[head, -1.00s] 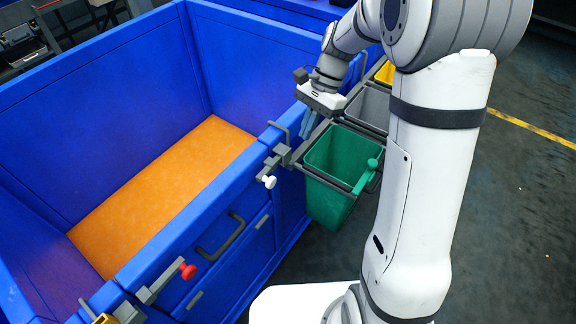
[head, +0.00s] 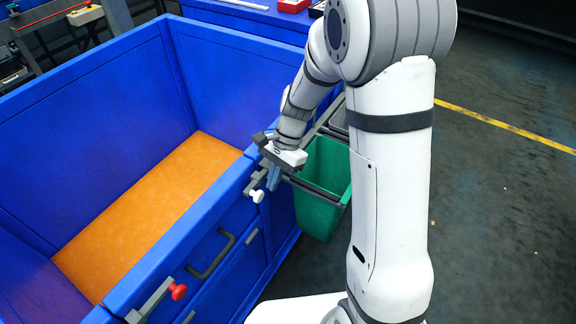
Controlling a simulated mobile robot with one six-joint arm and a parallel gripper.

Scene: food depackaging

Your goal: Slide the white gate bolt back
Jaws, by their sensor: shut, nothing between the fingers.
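The white gate bolt (head: 257,196) shows as a white knob on a grey bolt bar at the right end of the blue gate's top edge. My gripper (head: 273,180) points down just right of the knob, close to the bolt's grey bar. Its bluish fingers are shut, with nothing seen between them. I cannot tell whether the fingers touch the bolt. The far end of the bolt is partly hidden behind my gripper.
A red-knobbed bolt (head: 178,291) sits at the gate's left end. The gate has a dark handle (head: 211,256). A blue bin with an orange floor (head: 140,215) lies behind it. A green bucket (head: 322,180) hangs to the right, close to my gripper.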

